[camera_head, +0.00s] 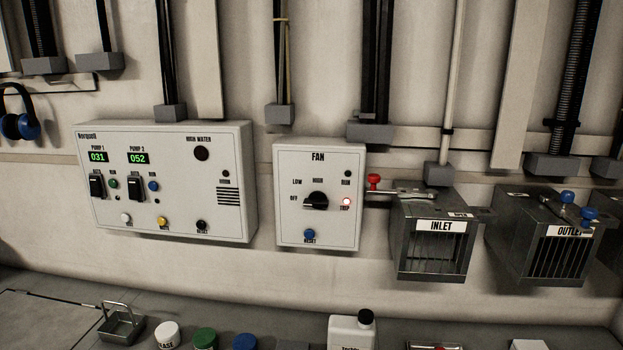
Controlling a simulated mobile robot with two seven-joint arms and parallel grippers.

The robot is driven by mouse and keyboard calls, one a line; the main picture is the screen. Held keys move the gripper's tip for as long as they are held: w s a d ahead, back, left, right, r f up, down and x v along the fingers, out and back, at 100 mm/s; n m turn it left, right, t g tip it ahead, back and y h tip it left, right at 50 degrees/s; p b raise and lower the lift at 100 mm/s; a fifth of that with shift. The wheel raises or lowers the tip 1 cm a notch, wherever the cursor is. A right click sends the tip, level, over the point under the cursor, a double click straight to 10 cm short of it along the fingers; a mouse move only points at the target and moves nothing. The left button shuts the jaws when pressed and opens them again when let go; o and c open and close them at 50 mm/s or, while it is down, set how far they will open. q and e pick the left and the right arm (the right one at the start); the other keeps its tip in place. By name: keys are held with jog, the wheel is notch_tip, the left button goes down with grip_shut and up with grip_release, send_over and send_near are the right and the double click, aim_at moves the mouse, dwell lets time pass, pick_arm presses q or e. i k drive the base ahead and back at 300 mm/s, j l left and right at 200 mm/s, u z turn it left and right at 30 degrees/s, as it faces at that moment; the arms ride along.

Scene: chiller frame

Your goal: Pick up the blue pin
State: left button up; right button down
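Two blue knob-like heads show at the outlet box (530,262) on the right. One blue head (567,197) is at the top of the box, and the other blue head (589,214) is a little lower and to the right. I cannot tell which is the blue pin or whether both belong to one part. The outlet box is grey metal with a barred front and a label reading OUTLET. Neither of my grippers is in view.
The inlet box (432,264) stands left of the outlet box, with a red knob (374,181) beside it. A fan panel (318,225) and pump panel (160,215) are on the wall. Several jars, a white bottle (350,334) and a metal basket (122,326) stand below.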

aim_at(567, 197)
jog(key=l+z, duration=0.1)
jog(key=z, duration=0.85)
jog(key=i+z, duration=0.1)
jog(key=z, duration=0.35)
jog(key=l, duration=0.4)
jog(key=i+l+z, duration=0.15)
jog(key=l, duration=0.65)
